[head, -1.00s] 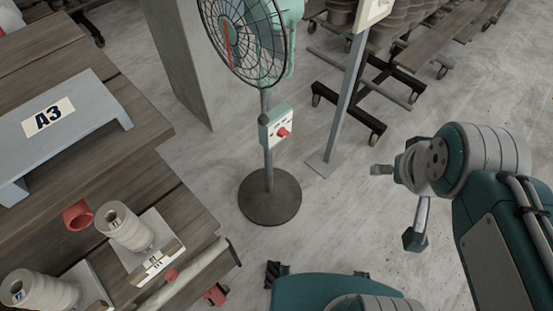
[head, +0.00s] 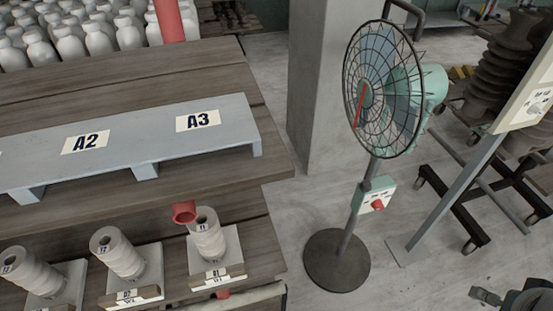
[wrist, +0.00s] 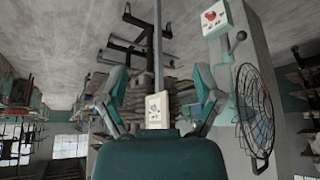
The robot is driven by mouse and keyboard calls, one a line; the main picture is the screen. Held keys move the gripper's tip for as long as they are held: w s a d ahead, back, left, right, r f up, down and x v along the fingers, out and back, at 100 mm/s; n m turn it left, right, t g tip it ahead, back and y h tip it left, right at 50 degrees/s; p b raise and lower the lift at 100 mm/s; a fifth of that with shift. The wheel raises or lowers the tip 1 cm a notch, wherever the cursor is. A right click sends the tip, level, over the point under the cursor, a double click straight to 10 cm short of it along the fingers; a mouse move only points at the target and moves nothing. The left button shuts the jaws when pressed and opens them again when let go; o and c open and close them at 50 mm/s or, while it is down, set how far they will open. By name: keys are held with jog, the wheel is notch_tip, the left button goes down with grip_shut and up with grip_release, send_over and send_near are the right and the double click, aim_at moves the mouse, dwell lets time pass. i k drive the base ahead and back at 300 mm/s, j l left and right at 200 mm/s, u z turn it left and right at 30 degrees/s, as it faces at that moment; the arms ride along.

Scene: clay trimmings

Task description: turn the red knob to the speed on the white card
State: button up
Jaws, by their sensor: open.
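The red knob (head: 377,204) sits on the white face of a small teal box on the stem of a standing fan (head: 385,95). The knob also shows in the wrist view (wrist: 210,17), near the top; its pointer setting is too small to read. The white card (head: 527,103) is on a slanting grey post right of the fan, cut by the picture edge. It shows in the wrist view (wrist: 157,106), too small to read. My gripper (wrist: 158,75) is open and empty, its two fingers spread, apart from the knob. Only a bit of my gripper (head: 487,296) shows at lower right in the head view.
The fan's round dark base (head: 337,260) stands on the grey floor. A wooden table (head: 150,55) with a grey-blue rack (head: 140,140) and several white spools is at left. A pillar (head: 325,90) stands behind the fan. A wheeled rack (head: 455,200) is at right.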

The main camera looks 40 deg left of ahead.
aim_at(378, 205)
jog(key=k+j+u, duration=0.1)
jog(key=k, duration=0.65)
jog(key=u, duration=3.15)
jog(key=k+l+z, duration=0.4)
jog(key=l+z, duration=0.15)
jog(key=l, duration=0.15)
jog(key=k+l+z, duration=0.25)
jog(key=l, duration=0.15)
jog(key=l+z, duration=0.25)
jog(key=l, duration=0.15)
jog(key=i+l, duration=0.2)
jog(key=i, duration=0.25)
